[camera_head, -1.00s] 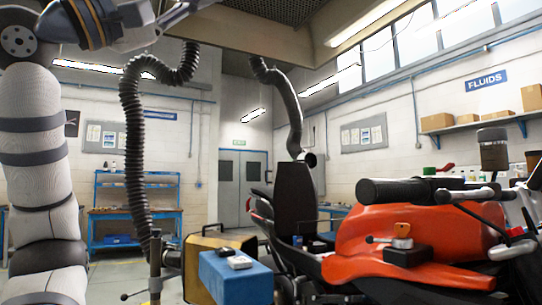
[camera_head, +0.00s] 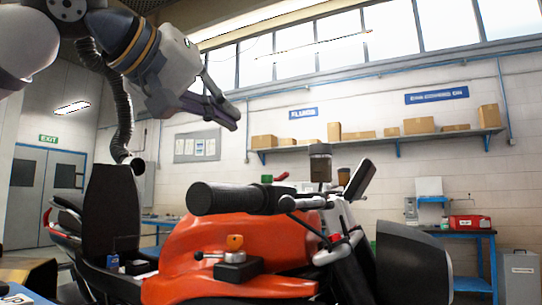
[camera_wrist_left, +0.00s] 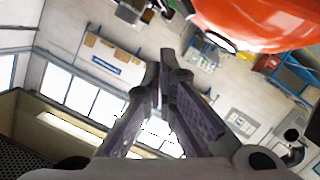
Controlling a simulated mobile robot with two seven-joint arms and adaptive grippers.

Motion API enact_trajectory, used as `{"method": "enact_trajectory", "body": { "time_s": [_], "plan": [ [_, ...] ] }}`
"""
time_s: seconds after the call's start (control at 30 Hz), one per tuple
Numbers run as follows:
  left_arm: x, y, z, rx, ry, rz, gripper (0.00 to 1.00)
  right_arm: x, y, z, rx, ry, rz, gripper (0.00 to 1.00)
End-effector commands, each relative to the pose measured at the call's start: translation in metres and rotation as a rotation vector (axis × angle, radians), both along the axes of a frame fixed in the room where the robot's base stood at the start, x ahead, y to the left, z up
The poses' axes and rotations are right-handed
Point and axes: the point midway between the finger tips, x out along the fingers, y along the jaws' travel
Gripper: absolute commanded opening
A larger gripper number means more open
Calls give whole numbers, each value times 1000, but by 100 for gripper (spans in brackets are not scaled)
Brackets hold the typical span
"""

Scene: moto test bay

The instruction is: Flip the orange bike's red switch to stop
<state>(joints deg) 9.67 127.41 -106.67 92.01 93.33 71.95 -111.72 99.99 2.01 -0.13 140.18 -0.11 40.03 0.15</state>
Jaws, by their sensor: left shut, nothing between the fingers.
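The orange bike (camera_head: 240,237) fills the lower middle of the head view, with a black handlebar grip (camera_head: 235,198) across its top. I cannot make out a switch on the handlebar that is clearly red. My left gripper (camera_head: 235,120) is shut and empty, in the air above the bike and apart from it. In the left wrist view its fingers (camera_wrist_left: 167,62) meet at the tips, and the orange bike (camera_wrist_left: 262,22) shows at the upper right. My right gripper is not in view.
A wall shelf (camera_head: 380,137) with several cardboard boxes runs behind the bike. A black ribbed hose (camera_head: 122,110) hangs at the left. A blue bench (camera_head: 473,233) with a red case (camera_head: 470,222) stands at the right. The air between gripper and handlebar is clear.

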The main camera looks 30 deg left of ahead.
Motion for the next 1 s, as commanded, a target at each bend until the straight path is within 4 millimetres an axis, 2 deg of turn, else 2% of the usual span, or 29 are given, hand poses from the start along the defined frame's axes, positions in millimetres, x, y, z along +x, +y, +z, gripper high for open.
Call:
{"method": "enact_trajectory", "body": {
  "time_s": [0.17,0.53,0.6,0.7,1.0],
  "plan": [
    [24,-1,-6,1,4,2,0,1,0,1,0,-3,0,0],
    [98,-8,-24,2,1,1,0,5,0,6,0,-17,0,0],
    [99,-15,-38,2,2,-1,0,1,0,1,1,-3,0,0],
    [99,-21,-50,1,4,0,0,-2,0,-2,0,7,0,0],
    [97,-26,-56,-2,-1,1,0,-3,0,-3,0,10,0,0]
  ]
}}
